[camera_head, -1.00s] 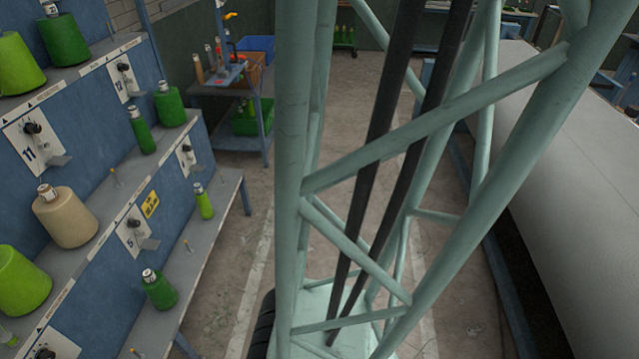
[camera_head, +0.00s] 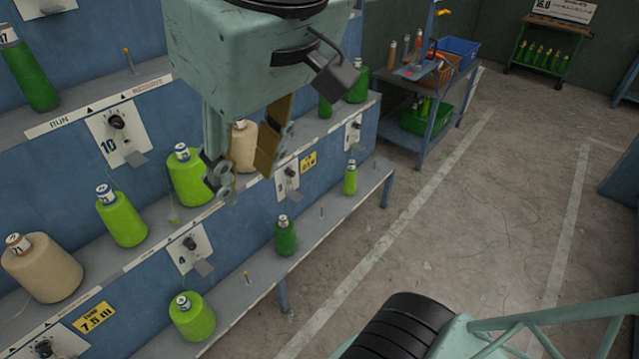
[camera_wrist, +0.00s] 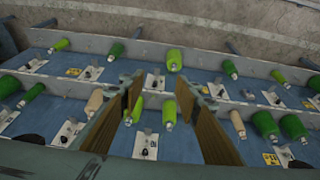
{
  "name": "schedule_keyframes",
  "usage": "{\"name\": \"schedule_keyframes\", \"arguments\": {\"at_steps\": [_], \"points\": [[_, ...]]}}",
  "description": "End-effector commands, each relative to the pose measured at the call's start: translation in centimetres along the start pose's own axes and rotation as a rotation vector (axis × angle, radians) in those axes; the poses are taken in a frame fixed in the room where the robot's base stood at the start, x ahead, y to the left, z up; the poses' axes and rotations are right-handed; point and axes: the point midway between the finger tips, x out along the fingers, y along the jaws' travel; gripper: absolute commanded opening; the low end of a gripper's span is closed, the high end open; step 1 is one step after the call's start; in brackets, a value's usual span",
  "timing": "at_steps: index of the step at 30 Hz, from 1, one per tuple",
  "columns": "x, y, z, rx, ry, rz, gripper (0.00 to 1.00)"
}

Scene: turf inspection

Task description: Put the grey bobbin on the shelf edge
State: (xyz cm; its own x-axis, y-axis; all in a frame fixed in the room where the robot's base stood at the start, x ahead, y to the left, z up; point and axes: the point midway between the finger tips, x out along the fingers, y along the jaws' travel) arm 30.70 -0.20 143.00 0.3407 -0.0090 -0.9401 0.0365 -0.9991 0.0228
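My gripper (camera_head: 247,182) hangs at the upper middle of the head view, open and empty, in front of the rack. In the wrist view its two fingers (camera_wrist: 160,88) stand apart with nothing between them. No bobbin looks clearly grey. A beige bobbin (camera_head: 244,148) shows behind the fingers in the head view, partly hidden by them. Another beige bobbin (camera_head: 42,268) stands on the same shelf at the far left. Beige bobbins also show in the wrist view, left (camera_wrist: 95,102) and right (camera_wrist: 238,122). The lower shelf edge (camera_head: 262,300) runs along the rack's front.
Lime bobbins (camera_head: 122,217) and dark green bobbins (camera_head: 286,236) stand on the blue rack's shelves, among thin upright pegs (camera_head: 247,279). A cart with a green crate (camera_head: 427,118) stands beyond the rack. A green trolley (camera_head: 548,55) stands farther back. The floor to the right is open.

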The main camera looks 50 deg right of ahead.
Motion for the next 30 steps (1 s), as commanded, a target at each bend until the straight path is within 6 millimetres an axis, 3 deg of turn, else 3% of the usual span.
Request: {"name": "schedule_keyframes", "arguments": {"at_steps": [1, 6, 22, 30], "points": [[0.7, -0.4, 2.5, 0.026, -0.013, -0.012, 0.31], [0.7, -0.3, 3.8, 0.046, -0.01, -0.01, 0.31], [0.8, -0.3, 3.9, 0.048, -0.013, -0.01, 0.31], [2.4, -0.4, 4.4, 0.046, -0.01, -0.01, 0.31]]}}
